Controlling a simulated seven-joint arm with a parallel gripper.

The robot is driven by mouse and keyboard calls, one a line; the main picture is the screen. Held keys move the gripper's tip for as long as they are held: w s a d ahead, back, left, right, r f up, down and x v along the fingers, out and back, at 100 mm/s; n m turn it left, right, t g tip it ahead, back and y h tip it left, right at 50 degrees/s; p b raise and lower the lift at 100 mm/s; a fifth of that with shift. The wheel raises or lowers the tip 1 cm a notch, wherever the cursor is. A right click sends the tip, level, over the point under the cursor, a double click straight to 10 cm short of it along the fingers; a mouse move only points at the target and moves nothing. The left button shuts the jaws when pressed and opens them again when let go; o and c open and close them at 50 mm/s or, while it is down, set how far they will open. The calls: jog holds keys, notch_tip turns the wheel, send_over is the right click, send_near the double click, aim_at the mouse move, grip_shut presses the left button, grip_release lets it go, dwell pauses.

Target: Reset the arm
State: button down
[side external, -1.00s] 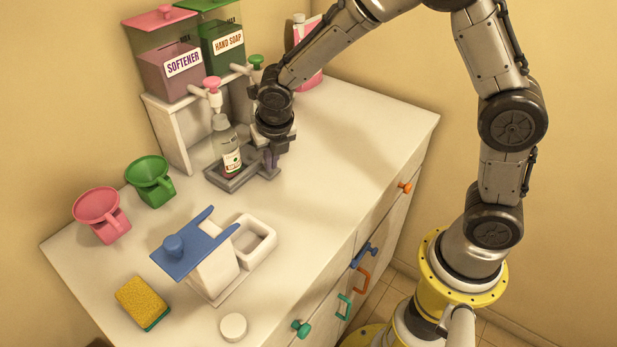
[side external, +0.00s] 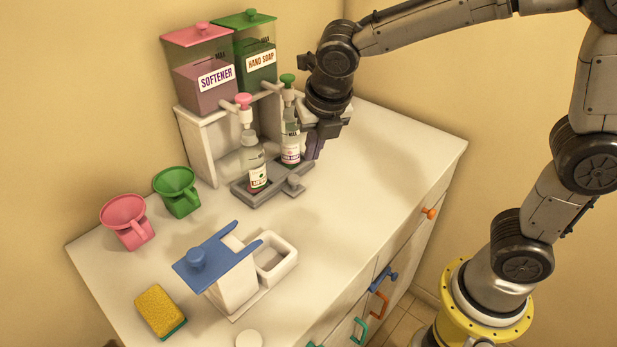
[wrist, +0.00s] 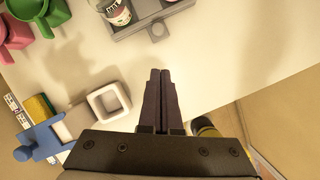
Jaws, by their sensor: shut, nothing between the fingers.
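My gripper (side external: 318,145) is at the right of the dispenser stand in the side view, raised above the counter. In the wrist view its two fingers (wrist: 160,75) are together with nothing between them, over bare counter. Two bottles stand on the grey tray (side external: 262,197): one (side external: 254,165) under the pink tap, the other (side external: 290,145) under the green tap, close to my gripper in the picture. A bottle and the tray (wrist: 150,28) also show at the top of the wrist view.
The softener (side external: 203,85) and hand soap (side external: 257,62) containers sit on the white stand. Pink (side external: 128,220) and green (side external: 177,190) cups, a blue-lidded dispenser (side external: 215,258), a white open box (side external: 275,260) and a sponge (side external: 160,310) stand left and front. The counter's right side is clear.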

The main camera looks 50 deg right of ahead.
jog(key=s+d+r+m+t, duration=0.2)
jog(key=s+d+r+m, duration=0.5)
jog(key=s+m, duration=0.35)
jog(key=s+f+m+y, duration=0.1)
jog(key=s+f+m, duration=0.3)
jog(key=s+m, duration=0.5)
jog(key=m, duration=1)
jog(key=shift+s+f+y, duration=0.15)
jog(key=shift+s+y, duration=0.15)
jog(key=shift+s, duration=0.1)
